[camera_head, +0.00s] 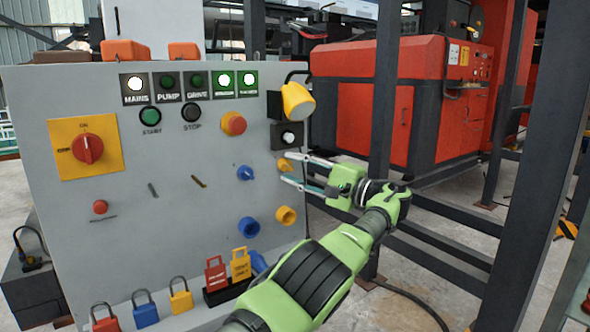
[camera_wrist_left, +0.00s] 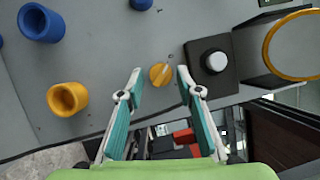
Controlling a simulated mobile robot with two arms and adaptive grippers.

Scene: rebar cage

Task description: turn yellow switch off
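The yellow switch (camera_head: 283,165) is a small round knob near the right edge of the grey control panel (camera_head: 150,235). In the left wrist view the yellow switch (camera_wrist_left: 160,75) shows a pale line across its face and sits between my fingertips. My left gripper (camera_head: 288,168) is open in front of the panel, one finger above the knob and one below it. In the left wrist view my left gripper (camera_wrist_left: 160,72) has a gap on both sides of the knob. Whether the tips reach the panel is unclear. My right gripper is not in view.
A blue switch (camera_head: 245,173) and a yellow socket (camera_head: 286,215) are nearby. A black box with a white button (camera_head: 290,136) and a yellow lamp (camera_head: 298,101) stand just above. Padlocks (camera_head: 181,297) hang low on the panel. A dark post (camera_head: 385,120) rises behind my gripper.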

